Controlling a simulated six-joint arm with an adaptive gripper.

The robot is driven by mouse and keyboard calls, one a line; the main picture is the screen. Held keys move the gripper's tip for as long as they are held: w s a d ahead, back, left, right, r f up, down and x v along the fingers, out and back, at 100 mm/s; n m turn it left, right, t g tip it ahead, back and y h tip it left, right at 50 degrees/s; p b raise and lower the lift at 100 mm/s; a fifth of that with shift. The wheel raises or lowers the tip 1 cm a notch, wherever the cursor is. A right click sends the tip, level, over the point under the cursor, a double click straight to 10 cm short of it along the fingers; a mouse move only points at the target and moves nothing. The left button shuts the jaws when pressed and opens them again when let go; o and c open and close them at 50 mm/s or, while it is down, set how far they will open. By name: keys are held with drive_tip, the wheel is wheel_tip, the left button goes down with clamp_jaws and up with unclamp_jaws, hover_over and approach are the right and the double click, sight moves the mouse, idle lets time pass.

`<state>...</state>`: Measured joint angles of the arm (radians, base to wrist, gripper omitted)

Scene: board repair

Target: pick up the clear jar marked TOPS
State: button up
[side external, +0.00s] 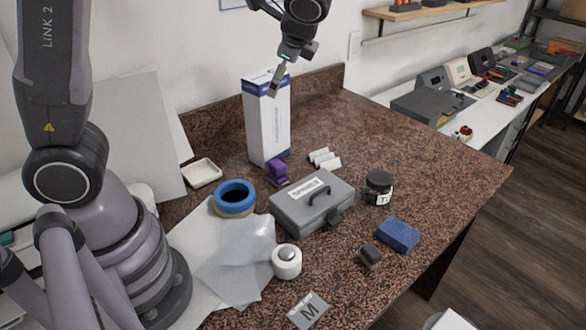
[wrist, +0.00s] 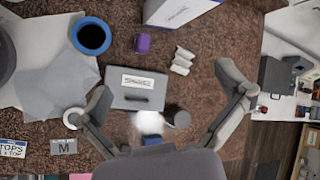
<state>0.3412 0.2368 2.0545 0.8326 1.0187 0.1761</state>
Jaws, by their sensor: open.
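The jar (side external: 378,188) stands upright on the speckled brown bench in the side view, just right of the grey case. It has a black lid, a dark-looking body and a white label of which only a "T" reads clearly. In the wrist view, a small grey round shape (wrist: 182,118) at the case's lower right appears to be the jar; its label cannot be read there. My gripper (side external: 277,80) is high above the back of the bench, well clear of the jar. In the wrist view its two fingers (wrist: 165,78) are spread wide with nothing held between them.
The grey handled case (side external: 301,213) sits close left of the jar. A blue block (side external: 398,235) and a small dark block (side external: 370,256) lie in front. A tall white-and-blue box (side external: 268,125) stands behind, near white rolls (side external: 324,159). The bench's right side is clear.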

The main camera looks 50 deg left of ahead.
drive_tip(key=w+d+f+m+t+y, duration=0.2)
drive_tip(key=w+d+f+m+t, duration=0.1)
drive_tip(key=w+d+f+m, duration=0.65)
drive_tip(key=m+t, duration=0.4)
drive_tip(key=m, duration=0.3)
approach(380, 179)
drive_tip(key=shift+t+h, duration=0.3)
drive_tip(key=shift+h, duration=0.1)
drive_tip(key=x, duration=0.3)
drive_tip(key=a+x, duration=0.1)
drive_tip(key=x, duration=0.1)
drive_tip(key=shift+s, duration=0.4)
drive_tip(key=shift+d+x, duration=0.25)
drive_tip(key=shift+x, duration=2.8)
drive_tip(key=shift+w, duration=0.15)
drive_tip(key=c, duration=1.3)
drive_tip(key=shift+o, duration=0.2)
drive_tip(key=shift+r, duration=0.1)
